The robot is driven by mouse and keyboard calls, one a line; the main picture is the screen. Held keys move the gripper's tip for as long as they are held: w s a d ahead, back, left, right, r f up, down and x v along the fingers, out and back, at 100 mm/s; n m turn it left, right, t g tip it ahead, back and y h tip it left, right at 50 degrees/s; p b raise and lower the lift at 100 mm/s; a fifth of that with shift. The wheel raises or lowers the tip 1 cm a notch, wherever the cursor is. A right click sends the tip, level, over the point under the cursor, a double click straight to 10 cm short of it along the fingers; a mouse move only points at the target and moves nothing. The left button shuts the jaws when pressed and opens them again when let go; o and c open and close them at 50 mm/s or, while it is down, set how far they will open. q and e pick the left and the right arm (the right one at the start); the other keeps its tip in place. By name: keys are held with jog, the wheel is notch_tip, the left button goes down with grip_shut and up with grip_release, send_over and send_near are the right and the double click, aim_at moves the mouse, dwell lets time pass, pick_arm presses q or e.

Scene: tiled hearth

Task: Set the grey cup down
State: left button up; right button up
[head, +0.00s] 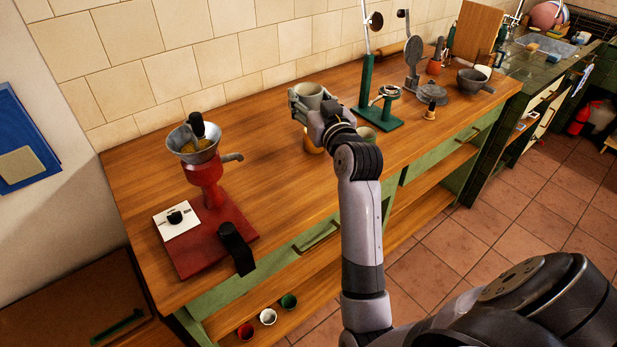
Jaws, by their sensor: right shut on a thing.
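The grey cup (309,96) is upright in my right gripper (306,104), which is shut on it above the wooden counter (262,150). The gripper and wrist cover much of the cup's lower part, and I cannot tell how far its base is from the counter top. My left gripper is not in view.
A red grinder (206,185) with a filled hopper stands at the counter's left. A green lever press (367,85) stands close to the right of the gripper. Small cups (268,316) sit on the lower shelf. The counter between grinder and gripper is clear.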

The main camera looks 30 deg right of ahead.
jog(key=shift+d+r, duration=0.15)
jog(key=shift+r, duration=0.05)
notch_tip(320, 180, down, 16)
jog(key=shift+r+b, duration=0.15)
jog(key=shift+b, duration=0.2)
jog(key=shift+f, duration=2)
jog(key=shift+f, duration=0.1)
